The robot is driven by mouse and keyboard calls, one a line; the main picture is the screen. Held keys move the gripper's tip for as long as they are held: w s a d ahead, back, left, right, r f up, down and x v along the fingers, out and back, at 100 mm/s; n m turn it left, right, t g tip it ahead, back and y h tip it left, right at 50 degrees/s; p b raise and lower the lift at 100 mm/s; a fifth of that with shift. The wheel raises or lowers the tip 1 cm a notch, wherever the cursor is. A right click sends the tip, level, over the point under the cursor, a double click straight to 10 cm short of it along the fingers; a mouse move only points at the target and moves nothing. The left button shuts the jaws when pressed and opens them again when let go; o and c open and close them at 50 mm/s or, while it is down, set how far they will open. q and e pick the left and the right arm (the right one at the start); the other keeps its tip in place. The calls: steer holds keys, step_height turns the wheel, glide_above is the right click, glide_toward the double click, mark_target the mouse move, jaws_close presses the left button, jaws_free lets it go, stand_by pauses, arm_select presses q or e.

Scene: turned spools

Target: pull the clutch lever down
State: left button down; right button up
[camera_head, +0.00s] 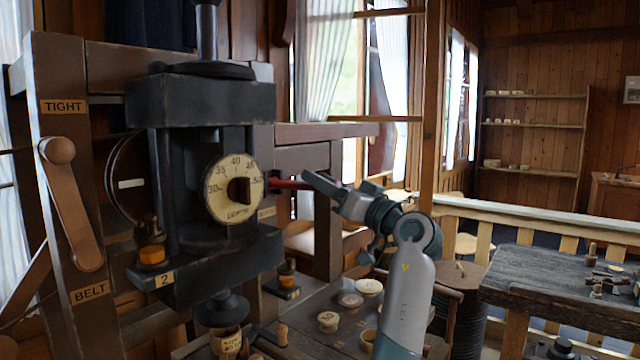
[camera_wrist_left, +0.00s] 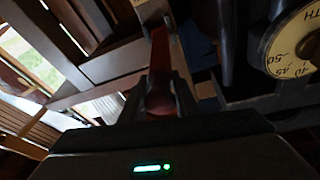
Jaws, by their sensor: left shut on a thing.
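A red lever (camera_head: 288,184) sticks out sideways to the right of the dark machine's dial, about level with it. My left gripper (camera_head: 318,184) is at the lever's outer end, its arm rising from below. In the left wrist view the red lever (camera_wrist_left: 160,60) runs from the frame down between the fingers, and my left gripper (camera_wrist_left: 160,98) is shut on its end. The fingers hide the tip of the lever. No label for the lever can be read. My right gripper is in neither view.
The dark machine (camera_head: 200,100) carries a round numbered dial (camera_head: 222,200). A wooden arm with a knob (camera_head: 58,150) sits between "TIGHT" and "BELT" labels at left. Several small pots and discs stand on the bench (camera_head: 300,338) below. A dark table (camera_head: 550,285) stands at right.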

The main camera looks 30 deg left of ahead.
arm_select(q)
steer(key=shift+d, duration=0.15)
steer(key=c, duration=1.4)
jaws_free()
steer(key=shift+d, duration=0.1)
steer(key=shift+d+r, duration=0.1)
steer(key=shift+d, duration=0.05)
